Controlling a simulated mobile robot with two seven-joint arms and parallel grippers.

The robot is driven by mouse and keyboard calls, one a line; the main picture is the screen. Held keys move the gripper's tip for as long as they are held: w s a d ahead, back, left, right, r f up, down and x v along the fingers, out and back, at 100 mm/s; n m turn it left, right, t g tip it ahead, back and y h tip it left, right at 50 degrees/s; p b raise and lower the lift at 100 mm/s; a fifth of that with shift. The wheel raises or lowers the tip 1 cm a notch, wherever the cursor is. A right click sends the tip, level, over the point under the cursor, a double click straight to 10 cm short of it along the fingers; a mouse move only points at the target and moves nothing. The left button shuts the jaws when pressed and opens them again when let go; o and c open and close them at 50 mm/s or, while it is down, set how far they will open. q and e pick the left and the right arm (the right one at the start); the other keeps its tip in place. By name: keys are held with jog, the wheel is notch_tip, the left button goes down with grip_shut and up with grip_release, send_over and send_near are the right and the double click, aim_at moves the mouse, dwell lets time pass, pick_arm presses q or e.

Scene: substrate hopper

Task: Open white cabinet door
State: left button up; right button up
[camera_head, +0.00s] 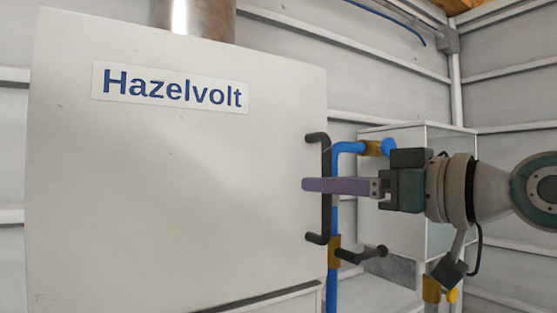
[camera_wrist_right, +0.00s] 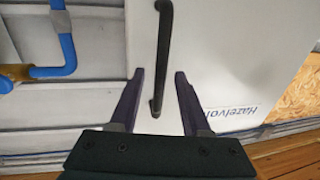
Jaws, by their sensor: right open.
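The white cabinet door (camera_head: 170,190) fills the left and middle of the head view, bears a "Hazelvolt" label and looks closed. Its black bar handle (camera_head: 325,160) stands upright near the door's right edge. My right gripper (camera_head: 306,185) comes in from the right, and its purple finger crosses in front of the handle's middle, hiding part of it. In the right wrist view the two fingers of my right gripper (camera_wrist_right: 160,77) are apart, and the handle (camera_wrist_right: 162,45) runs between their tips without visible contact. My left gripper is not in view.
Blue pipes (camera_head: 333,265) with brass fittings run just right of the cabinet. A black lever (camera_head: 360,255) juts out below my right gripper. A smaller white box (camera_head: 425,150) stands behind my right wrist. A metal duct (camera_head: 195,15) rises from the cabinet top.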

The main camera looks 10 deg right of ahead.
jog(key=shift+w+a, duration=0.35)
jog(key=shift+w, duration=0.15)
grip_shut()
dwell(1.2)
